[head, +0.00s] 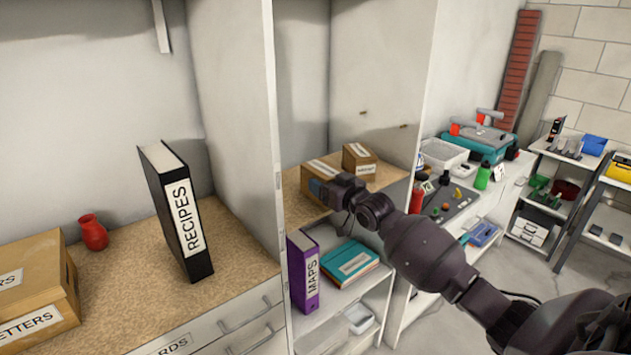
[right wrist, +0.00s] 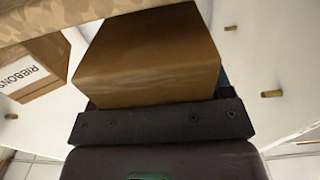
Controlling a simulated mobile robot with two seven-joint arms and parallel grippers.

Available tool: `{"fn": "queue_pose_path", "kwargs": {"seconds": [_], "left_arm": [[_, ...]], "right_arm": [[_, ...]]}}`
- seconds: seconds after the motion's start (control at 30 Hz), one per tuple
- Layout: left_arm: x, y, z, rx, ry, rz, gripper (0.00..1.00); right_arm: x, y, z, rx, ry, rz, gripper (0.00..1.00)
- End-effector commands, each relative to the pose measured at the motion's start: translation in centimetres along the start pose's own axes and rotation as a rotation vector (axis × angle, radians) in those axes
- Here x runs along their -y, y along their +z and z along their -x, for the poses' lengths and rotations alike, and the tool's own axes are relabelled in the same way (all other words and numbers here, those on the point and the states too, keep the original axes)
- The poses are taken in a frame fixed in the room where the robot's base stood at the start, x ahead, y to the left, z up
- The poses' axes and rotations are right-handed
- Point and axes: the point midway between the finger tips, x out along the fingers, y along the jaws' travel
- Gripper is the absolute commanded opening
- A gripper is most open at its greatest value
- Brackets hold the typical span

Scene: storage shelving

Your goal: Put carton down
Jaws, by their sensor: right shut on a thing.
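A brown carton (head: 321,166) with a white label is at the right cabinet's wood-topped shelf (head: 294,195). My right gripper (head: 322,188) is at its near side and shut on it. The held carton (right wrist: 145,62) fills the middle of the right wrist view, against the dark gripper (right wrist: 160,112). In the head view it looks level and at shelf height. I cannot tell whether its underside touches the board. The finger contact is mostly hidden. My left gripper is not in view.
A smaller labelled carton (head: 359,160) stands right of the held one; RIBBONS reads on a carton (right wrist: 35,68) in the wrist view. The cabinet's side walls flank the shelf. Bare shelf shows near the front.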

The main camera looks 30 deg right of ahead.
Motion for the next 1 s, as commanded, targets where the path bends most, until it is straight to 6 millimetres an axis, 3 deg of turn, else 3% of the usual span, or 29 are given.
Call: {"fn": "queue_pose_path", "kwargs": {"seconds": [0.23,0.47,0.6,1.0], "left_arm": [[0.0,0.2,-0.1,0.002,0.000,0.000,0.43],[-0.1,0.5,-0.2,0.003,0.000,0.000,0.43],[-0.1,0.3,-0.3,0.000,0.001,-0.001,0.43],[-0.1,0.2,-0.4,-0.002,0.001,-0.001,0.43]], "right_arm": [[0.0,-0.1,-1.7,-0.003,0.000,-0.001,0.38],[0.0,-0.2,-4.9,-0.003,0.000,0.001,0.38],[0.0,1.2,-4.9,0.000,0.000,0.000,0.38],[0.0,1.6,-4.8,-0.002,-0.001,0.000,0.38]]}}
